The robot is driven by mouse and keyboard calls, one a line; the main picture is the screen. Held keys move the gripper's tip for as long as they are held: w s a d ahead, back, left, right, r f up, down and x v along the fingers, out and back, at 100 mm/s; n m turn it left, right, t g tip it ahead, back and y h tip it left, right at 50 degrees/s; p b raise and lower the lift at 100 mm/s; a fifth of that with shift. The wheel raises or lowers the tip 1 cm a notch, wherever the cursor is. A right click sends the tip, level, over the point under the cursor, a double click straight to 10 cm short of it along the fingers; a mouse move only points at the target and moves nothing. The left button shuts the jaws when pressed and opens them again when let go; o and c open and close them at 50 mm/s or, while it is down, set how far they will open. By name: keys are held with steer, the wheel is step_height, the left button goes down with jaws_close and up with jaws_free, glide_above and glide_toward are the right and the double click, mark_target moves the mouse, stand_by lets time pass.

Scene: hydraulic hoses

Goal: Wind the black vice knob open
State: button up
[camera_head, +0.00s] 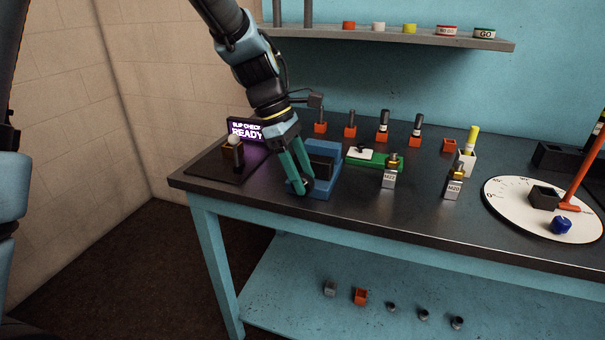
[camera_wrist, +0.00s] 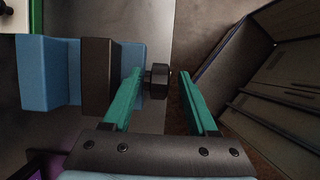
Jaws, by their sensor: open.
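The blue vice (camera_head: 323,172) stands on the dark bench top near its front left, with a dark jaw block in it. In the wrist view the blue vice (camera_wrist: 55,75) is at the left, with its dark jaw (camera_wrist: 98,75). The black vice knob (camera_wrist: 158,80) sticks out from the vice's side. My gripper (camera_wrist: 158,76) is open, its two green fingers on either side of the knob. The left finger is close to or touching the knob; a gap shows on the right. In the head view my gripper (camera_head: 303,188) points down at the vice's front and partly hides the knob.
A dark plate with a lit "READY" sign (camera_head: 246,131) lies left of the vice. A green board (camera_head: 385,160) and metal blocks marked M27 (camera_head: 389,180) and M20 (camera_head: 453,187) stand to the right. A white dial (camera_head: 510,207) is farther right. The bench's front edge is close.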

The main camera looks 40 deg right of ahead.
steer(key=shift+f, duration=0.2)
jaws_close()
stand_by(0.4)
